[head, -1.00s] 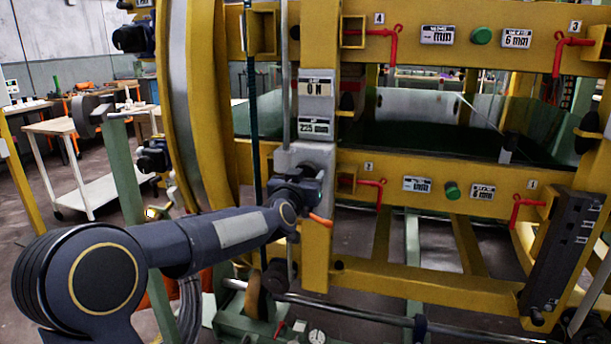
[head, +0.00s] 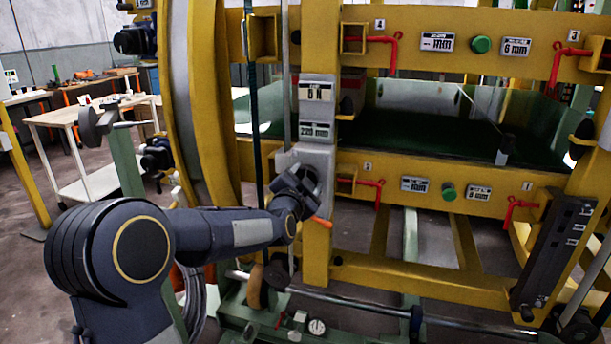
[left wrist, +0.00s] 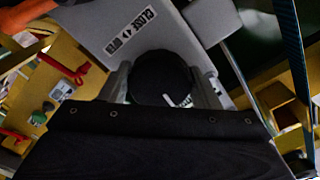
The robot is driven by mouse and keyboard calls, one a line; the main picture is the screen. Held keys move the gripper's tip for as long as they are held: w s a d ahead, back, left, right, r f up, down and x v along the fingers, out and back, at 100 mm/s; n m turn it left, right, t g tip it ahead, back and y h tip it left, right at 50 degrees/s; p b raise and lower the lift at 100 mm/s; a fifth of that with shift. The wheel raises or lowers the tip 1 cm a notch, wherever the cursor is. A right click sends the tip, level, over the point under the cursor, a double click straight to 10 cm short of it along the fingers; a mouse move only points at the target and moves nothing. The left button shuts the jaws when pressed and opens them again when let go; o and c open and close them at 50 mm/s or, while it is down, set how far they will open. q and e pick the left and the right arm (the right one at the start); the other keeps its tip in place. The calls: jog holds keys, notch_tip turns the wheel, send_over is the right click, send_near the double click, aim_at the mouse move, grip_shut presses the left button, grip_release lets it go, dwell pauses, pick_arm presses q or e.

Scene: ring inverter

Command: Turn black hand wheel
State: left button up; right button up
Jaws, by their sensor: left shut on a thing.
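The black hand wheel (left wrist: 158,72) shows in the left wrist view as a round dark knob with a small white mark, below a grey panel labelled OPEN and CLOSE (left wrist: 130,35). My left gripper (left wrist: 163,88) has a grey finger on each side of the wheel and is shut on it. In the head view my left gripper (head: 304,183) is at the grey housing (head: 305,157) on the yellow frame and hides the wheel. My right gripper is not in view.
An orange lever (head: 322,221) sticks out just right of my gripper. A display box (head: 317,110) is above it. Red clamp handles (head: 372,190) lie along the yellow beams. A horizontal rod (head: 350,306) runs below my forearm.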

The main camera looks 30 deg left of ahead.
pick_arm(q)
jog(key=shift+m, duration=0.6)
jog(key=o, duration=1)
jog(key=v, duration=0.7)
jog(key=shift+s+p, duration=0.35)
jog(key=shift+s, duration=0.05)
